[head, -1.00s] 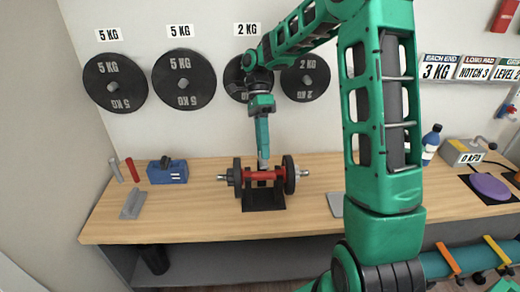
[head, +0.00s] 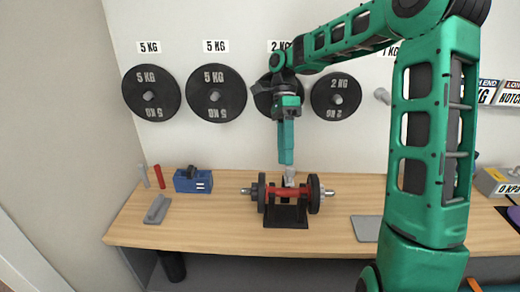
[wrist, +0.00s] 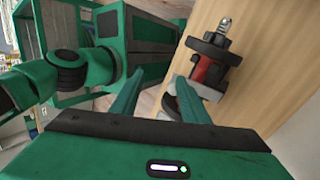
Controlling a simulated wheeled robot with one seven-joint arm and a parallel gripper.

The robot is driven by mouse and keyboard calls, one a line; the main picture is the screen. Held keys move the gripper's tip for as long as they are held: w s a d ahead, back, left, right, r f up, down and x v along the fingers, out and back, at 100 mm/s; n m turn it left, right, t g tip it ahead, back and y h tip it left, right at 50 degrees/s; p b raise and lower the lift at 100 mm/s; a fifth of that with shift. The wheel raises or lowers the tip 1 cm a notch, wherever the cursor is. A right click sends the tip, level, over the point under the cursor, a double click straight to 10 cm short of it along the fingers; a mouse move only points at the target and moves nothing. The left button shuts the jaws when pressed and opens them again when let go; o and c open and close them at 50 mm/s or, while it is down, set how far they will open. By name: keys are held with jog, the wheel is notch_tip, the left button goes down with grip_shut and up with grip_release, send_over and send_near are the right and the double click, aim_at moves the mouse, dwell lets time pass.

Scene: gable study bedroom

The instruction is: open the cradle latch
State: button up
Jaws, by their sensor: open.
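A black cradle (head: 286,215) stands on the wooden bench and holds a short dumbbell with dark plates (head: 314,194) on each side. A red bar (head: 283,191) spans the cradle between the plates; I cannot tell whether it is the latch or the dumbbell's grip. In the wrist view the red part (wrist: 203,70) lies to the right of my fingers. My gripper (head: 289,178) points down just above and behind the red bar. In the wrist view my gripper (wrist: 160,78) has its fingers apart, with nothing clearly between them. The latch itself is not clearly visible.
A blue box (head: 193,181), a grey block (head: 158,208) and a red stick (head: 161,177) are on the bench (head: 230,228) at left. A grey plate (head: 366,229) lies right of the cradle. Weight discs (head: 216,93) hang on the wall. My arm hides the right side.

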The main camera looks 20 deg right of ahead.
jog(key=s+a+r, duration=0.4)
jog(key=a+r, duration=0.1)
jog(key=a, duration=0.3)
jog(key=shift+a+r, duration=0.4)
jog(key=shift+s, duration=0.1)
